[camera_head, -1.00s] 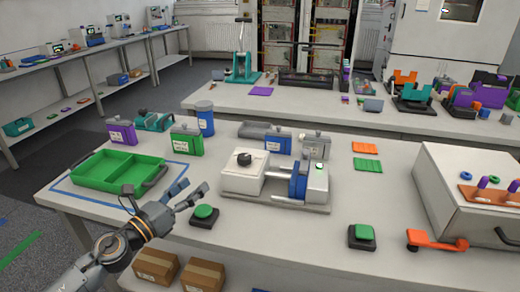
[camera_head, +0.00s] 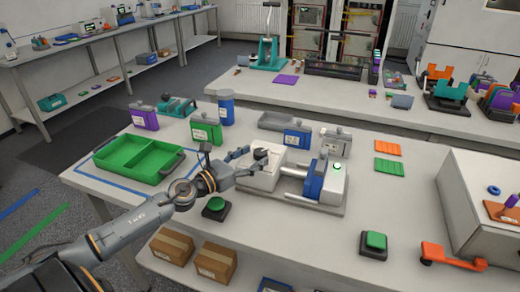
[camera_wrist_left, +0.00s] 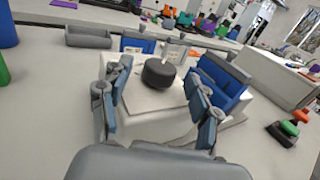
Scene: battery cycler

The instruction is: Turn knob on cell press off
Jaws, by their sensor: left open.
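The cell press (camera_head: 325,185) is a white machine with a blue plate between its two blocks, standing on the table. Its dark round knob (camera_head: 261,155) sits on top of the left white block; a green light shows on the right block. In the left wrist view the black knob (camera_wrist_left: 159,73) lies ahead, between and beyond the fingertips. My left gripper (camera_head: 243,164) is open and empty at the left side of the knob block, its fingers pointing at the knob. I cannot see clear contact with the knob. My right gripper is not in view.
A green tray (camera_head: 165,161) stands at the left. Green push buttons sit in front of the press (camera_head: 215,205) and to its right (camera_head: 374,242). Blue (camera_head: 297,136) and grey (camera_head: 335,142) containers stand close behind it. A large white box (camera_head: 460,200) is at the right.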

